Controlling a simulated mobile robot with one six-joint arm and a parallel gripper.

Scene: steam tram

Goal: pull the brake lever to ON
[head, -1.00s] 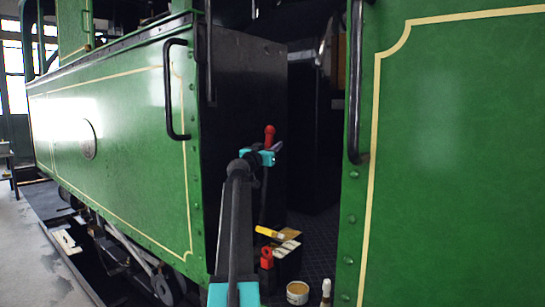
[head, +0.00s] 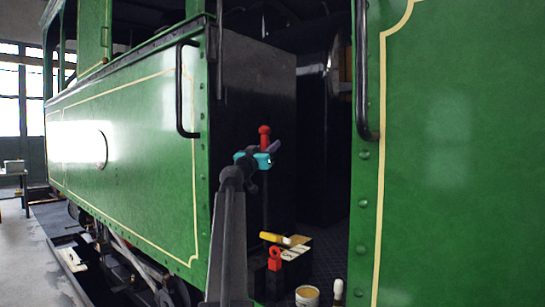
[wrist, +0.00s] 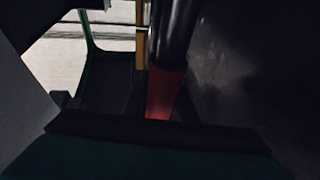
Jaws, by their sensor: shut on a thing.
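My gripper (head: 267,158), with teal parts, is shut on the lever just below the knob. In the wrist view, a red part and a dark rounded shaft (wrist: 174,40) show close in front of my gripper. The fingertips are mostly hidden there. I see no readable ON mark.
A red-handled object (head: 274,260), a yellow-handled brush (head: 273,238), an open can (head: 307,296) and another brush (head: 338,290) are low in the doorway. Black handrails (head: 180,90) and (head: 362,70) flank the opening. Green panels bound it on both sides.

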